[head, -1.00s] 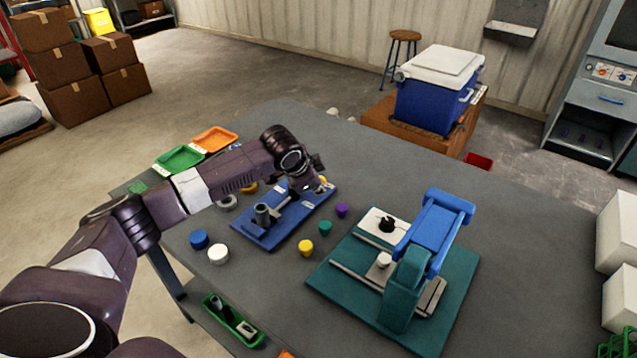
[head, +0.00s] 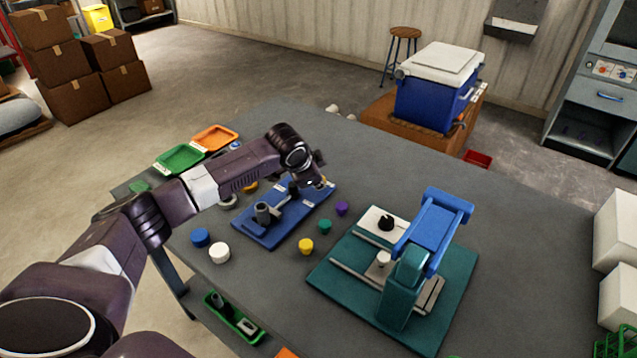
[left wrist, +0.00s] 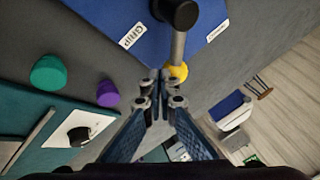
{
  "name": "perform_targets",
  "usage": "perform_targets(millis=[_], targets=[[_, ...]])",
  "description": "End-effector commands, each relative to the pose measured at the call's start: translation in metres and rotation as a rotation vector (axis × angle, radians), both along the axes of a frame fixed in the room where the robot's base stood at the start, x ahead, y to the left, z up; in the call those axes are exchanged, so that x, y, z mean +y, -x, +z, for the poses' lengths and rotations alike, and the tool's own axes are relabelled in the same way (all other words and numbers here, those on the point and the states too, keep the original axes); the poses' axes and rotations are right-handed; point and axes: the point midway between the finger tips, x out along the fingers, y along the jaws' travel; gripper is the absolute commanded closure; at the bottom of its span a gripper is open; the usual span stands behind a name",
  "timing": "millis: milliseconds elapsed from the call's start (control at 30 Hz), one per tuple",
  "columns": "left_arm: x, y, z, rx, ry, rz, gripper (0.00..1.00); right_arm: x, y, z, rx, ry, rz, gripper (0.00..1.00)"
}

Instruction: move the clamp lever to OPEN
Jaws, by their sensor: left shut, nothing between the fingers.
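The blue clamp plate (head: 260,236) lies on the grey table, partly hidden behind my left arm. In the left wrist view its lever has a black pivot (left wrist: 176,12), a grey rod (left wrist: 179,47) and a yellow ball end (left wrist: 179,72). The rod points between a "GRIP" label (left wrist: 132,34) and a second white label (left wrist: 217,31), which I cannot read. My left gripper (left wrist: 160,84) is shut and empty, its tips close beside the yellow ball; I cannot tell whether they touch. In the head view the left gripper (head: 318,172) is over the plate's far end. My right gripper is not in view.
A teal plate (head: 335,282) with a blue-handled press (head: 440,230) stands to the right. Several small coloured knobs, including a purple one (head: 342,208) and a yellow one (head: 306,246), lie between. Green (head: 180,158) and orange (head: 213,137) trays are at the back left.

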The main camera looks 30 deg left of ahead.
Motion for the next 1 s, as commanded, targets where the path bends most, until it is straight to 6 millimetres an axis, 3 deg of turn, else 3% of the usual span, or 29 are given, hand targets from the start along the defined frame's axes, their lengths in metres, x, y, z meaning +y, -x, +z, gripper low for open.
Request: perform_targets(millis=[567,1000], targets=[[0.002,-0.009,0.002,-0.001,0.001,0.128,1.00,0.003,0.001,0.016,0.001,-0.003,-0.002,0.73],[0.017,-0.031,0.000,0.003,0.002,0.488,1.00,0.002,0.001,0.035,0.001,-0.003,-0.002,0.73]])
